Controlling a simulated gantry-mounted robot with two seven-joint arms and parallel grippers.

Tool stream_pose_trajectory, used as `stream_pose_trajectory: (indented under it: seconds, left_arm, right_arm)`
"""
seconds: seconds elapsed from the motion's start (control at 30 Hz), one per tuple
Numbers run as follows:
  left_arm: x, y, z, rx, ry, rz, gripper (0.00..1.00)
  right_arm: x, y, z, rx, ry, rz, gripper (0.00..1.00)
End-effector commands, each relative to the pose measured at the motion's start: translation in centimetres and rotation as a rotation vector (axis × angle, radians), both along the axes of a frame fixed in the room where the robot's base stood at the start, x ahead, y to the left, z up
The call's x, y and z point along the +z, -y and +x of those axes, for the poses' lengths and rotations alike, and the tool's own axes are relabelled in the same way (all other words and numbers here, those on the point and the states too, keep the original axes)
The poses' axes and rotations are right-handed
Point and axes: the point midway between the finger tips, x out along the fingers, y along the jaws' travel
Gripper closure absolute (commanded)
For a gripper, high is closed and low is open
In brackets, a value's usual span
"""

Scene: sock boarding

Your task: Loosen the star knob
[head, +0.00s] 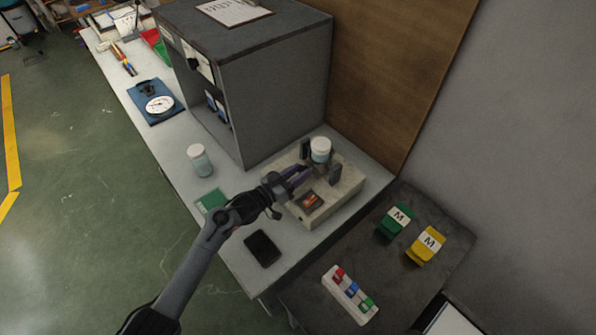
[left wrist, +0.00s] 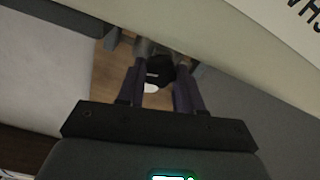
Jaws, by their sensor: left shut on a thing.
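A beige machine (head: 340,190) stands on the white bench, with a lidded jar (head: 320,151) between two dark upright pads. My left gripper (head: 299,174) reaches in from the left to the near side of the machine, beside the jar. In the left wrist view, the left gripper (left wrist: 158,75) has its two fingers on either side of a dark knob (left wrist: 161,70), shut on it. The knob's star shape is mostly hidden by the fingers, and in the head view the gripper covers it. My right gripper is not in view.
A grey cabinet (head: 285,85) stands behind the machine. Another jar (head: 199,160), a green card (head: 212,201) and a black flat object (head: 262,249) lie to the left and front. A dark table at right holds green (head: 394,220) and yellow (head: 427,245) M-marked items.

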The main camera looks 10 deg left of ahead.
Motion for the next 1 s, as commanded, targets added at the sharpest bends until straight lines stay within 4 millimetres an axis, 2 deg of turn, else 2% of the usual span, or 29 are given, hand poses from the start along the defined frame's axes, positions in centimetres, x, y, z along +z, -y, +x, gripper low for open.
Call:
stream_pose_trajectory:
  seconds: [0.5, 0.53, 0.67, 1.0]
  left_arm:
    - [-0.10, -0.05, 0.00, 0.001, -0.018, -0.018, 0.95]
    - [-0.11, -0.05, 0.00, 0.001, -0.019, -0.018, 0.62]
    - [-0.09, -0.04, 0.01, 0.001, -0.018, -0.018, 0.42]
    - [-0.02, -0.15, -0.11, 0.000, -0.017, -0.018, 0.41]
  right_arm:
    - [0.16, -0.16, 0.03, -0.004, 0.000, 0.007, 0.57]
    - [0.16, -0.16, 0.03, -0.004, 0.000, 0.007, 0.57]
    - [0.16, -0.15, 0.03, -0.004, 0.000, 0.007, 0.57]
    - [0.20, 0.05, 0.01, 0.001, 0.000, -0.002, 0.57]
